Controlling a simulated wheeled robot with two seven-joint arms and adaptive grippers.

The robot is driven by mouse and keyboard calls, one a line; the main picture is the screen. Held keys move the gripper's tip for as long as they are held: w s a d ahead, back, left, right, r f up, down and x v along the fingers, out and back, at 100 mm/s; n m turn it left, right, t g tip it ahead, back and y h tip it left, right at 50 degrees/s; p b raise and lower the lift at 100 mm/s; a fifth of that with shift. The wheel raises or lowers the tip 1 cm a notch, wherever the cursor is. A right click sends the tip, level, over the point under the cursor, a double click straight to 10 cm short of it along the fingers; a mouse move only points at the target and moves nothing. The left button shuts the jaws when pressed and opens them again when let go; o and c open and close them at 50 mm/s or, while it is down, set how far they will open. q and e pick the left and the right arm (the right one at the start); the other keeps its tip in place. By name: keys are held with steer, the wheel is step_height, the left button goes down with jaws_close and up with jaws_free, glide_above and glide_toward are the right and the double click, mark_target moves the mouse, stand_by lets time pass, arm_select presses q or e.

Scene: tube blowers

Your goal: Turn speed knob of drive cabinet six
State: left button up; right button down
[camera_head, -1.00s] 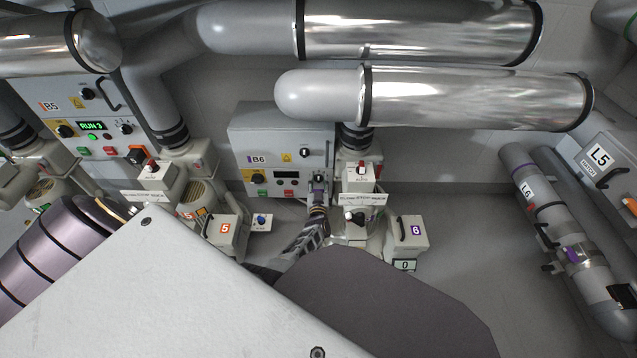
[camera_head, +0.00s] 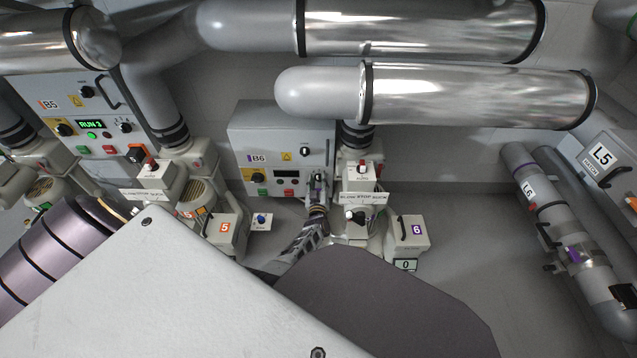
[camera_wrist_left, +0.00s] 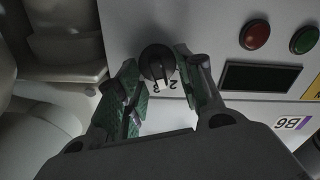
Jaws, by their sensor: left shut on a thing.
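Drive cabinet B6 (camera_head: 270,132) is a grey box on the back wall, with its B6 label (camera_head: 257,158) on the front. Its black speed knob (camera_wrist_left: 157,64) shows in the left wrist view, with the digits 2 and 3 printed beside it. My left gripper (camera_head: 318,181) is at the lower right of the cabinet front. In the left wrist view its green-padded fingers (camera_wrist_left: 157,66) are shut on the knob, one on each side. The knob is hidden by the gripper in the head view. The cabinet's display (camera_wrist_left: 262,77) is dark. My right gripper is not in view.
Red (camera_wrist_left: 254,34) and green (camera_wrist_left: 305,40) buttons sit near the display. Large metal pipes (camera_head: 470,95) run above. Cabinet B5 (camera_head: 80,95) at left shows RUN 3.

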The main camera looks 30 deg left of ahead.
arm_select(q)
steer(key=n, duration=0.2)
steer(key=n+b, duration=0.1)
steer(key=n, duration=0.1)
steer(key=shift+s+a+f, duration=0.1)
steer(key=shift+a+f, duration=0.05)
steer(key=shift+f, duration=0.05)
steer(key=n+b, duration=0.1)
steer(key=n, duration=0.2)
steer(key=n+b, duration=0.1)
steer(key=n, duration=0.2)
steer(key=shift+s+a+f, duration=0.1)
steer(key=shift+a+f, duration=0.05)
steer(key=shift+f, duration=0.05)
steer(key=o, duration=0.9)
steer(key=shift+r, duration=0.1)
